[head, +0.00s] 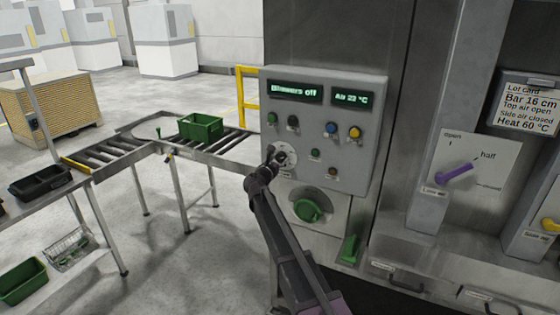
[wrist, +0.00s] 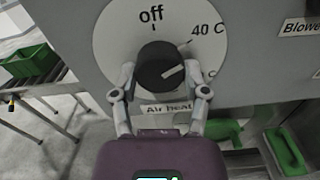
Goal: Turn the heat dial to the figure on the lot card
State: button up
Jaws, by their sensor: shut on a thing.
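The heat dial's black knob (wrist: 160,68) sits on a round white face (wrist: 118,40), above an "Air heat" label. The face reads "off" at the top and "40 C" at upper right; a lower figure is mostly hidden by a finger. The white pointer line points right and slightly up, roughly between "40 C" and that hidden figure; I cannot tell exactly. My gripper (wrist: 162,92) is shut on the knob, one finger on each side; in the head view it (head: 277,158) covers most of the dial. The lot card (head: 527,106) reads "Heat 60 °C".
A green rotary handle (head: 306,207) is below the dial. A purple lever (head: 455,174) is to the right. A roller conveyor with a green crate (head: 200,127) stands left.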

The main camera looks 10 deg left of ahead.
jog(key=m, duration=0.6)
jog(key=shift+w, duration=0.1)
jog(key=m, duration=0.5)
jog(key=shift+a+r+m, duration=0.1)
jog(key=shift+m, duration=0.3)
jog(key=m, duration=0.6)
jog(key=shift+r, duration=0.1)
jog(key=m, duration=0.5)
jog(key=shift+m, duration=0.4)
jog(key=o, duration=1.1)
jog(key=shift+o, duration=0.2)
